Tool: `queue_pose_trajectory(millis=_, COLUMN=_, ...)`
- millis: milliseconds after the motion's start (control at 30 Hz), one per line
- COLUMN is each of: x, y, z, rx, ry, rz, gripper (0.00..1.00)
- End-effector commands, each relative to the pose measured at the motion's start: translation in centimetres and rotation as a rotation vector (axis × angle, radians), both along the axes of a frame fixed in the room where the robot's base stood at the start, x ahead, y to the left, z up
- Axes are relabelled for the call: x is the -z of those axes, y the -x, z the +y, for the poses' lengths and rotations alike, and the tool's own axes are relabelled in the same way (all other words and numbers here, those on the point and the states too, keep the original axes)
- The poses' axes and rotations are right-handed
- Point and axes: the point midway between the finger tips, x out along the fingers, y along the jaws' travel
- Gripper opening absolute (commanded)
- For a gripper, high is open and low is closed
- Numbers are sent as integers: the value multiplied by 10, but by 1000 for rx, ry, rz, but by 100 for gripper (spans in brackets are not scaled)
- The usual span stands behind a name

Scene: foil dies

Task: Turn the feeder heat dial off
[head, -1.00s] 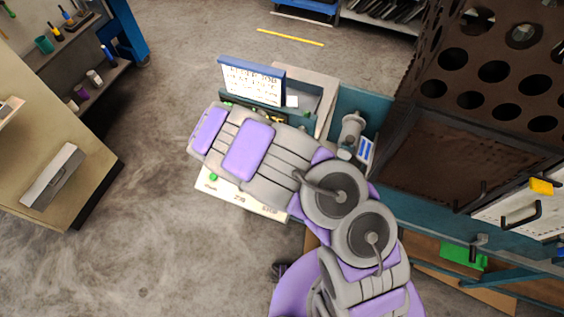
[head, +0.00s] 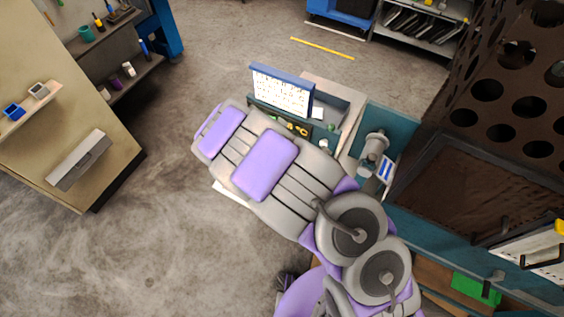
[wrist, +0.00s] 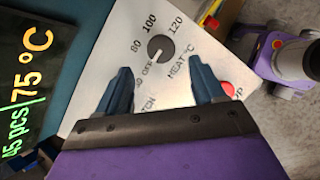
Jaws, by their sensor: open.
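The heat dial (wrist: 160,48) is a small dark round knob on a white panel (wrist: 112,55) in the wrist view. Marks 80, 100 and 120, the word OFF and a HEAT °C label surround it. I cannot tell surely which mark its pointer faces. My gripper (wrist: 159,74) is open, with its two dark blue fingers apart. The dial shows between and just beyond the fingertips, and neither finger visibly touches it. A display (wrist: 30,65) at the left reads 75 °C. In the head view my arm hides the dial and most of the panel.
A red button (wrist: 227,89) sits beside the right finger, partly hidden. In the head view a sign board (head: 281,91) stands behind my arm, and a grey motor-like part (head: 373,150) stands to its right. The floor at the lower left is clear.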

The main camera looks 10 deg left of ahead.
Motion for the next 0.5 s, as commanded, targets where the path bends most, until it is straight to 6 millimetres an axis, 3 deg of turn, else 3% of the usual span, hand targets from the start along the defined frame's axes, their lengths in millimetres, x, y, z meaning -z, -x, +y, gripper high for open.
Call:
queue_pose_trajectory(millis=200, x=-43, y=16, z=21, rx=-2, ry=-5, rz=-4, gripper=68)
queue_pose_trajectory(millis=500, x=-83, y=32, z=39, rx=-2, ry=-3, rz=-2, gripper=68)
